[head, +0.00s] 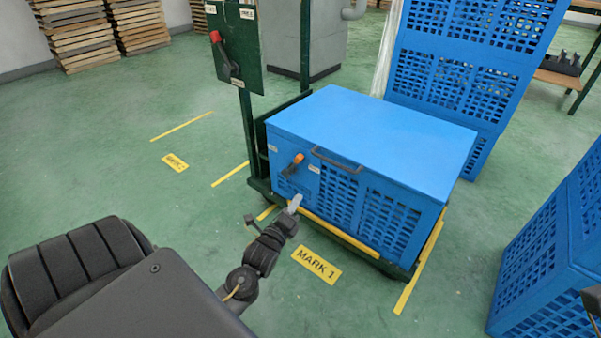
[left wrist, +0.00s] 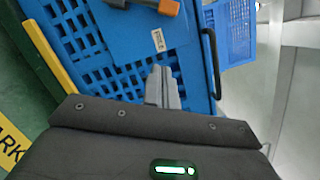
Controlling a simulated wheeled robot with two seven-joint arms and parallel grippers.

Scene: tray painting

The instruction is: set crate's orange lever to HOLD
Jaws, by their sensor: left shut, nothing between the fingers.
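The blue crate (head: 365,130) sits on a dark green cart (head: 330,230). Its orange lever (head: 293,165) is on the front face near the left end, pointing up and to the right in the head view. In the left wrist view the lever (left wrist: 158,5) is at the top edge, partly cut off. A small white label (left wrist: 158,40) is beside it in that view, its text too small to read surely. My left gripper (head: 295,203) is shut and empty, in front of the crate's face below the lever. Its closed fingers (left wrist: 161,85) point toward the crate; contact cannot be told.
A dark handle (head: 337,160) sticks out right of the lever. A green post with a panel and red-handled lever (head: 220,50) stands at the cart's left. Blue crates stand behind (head: 460,75) and at right (head: 550,250).

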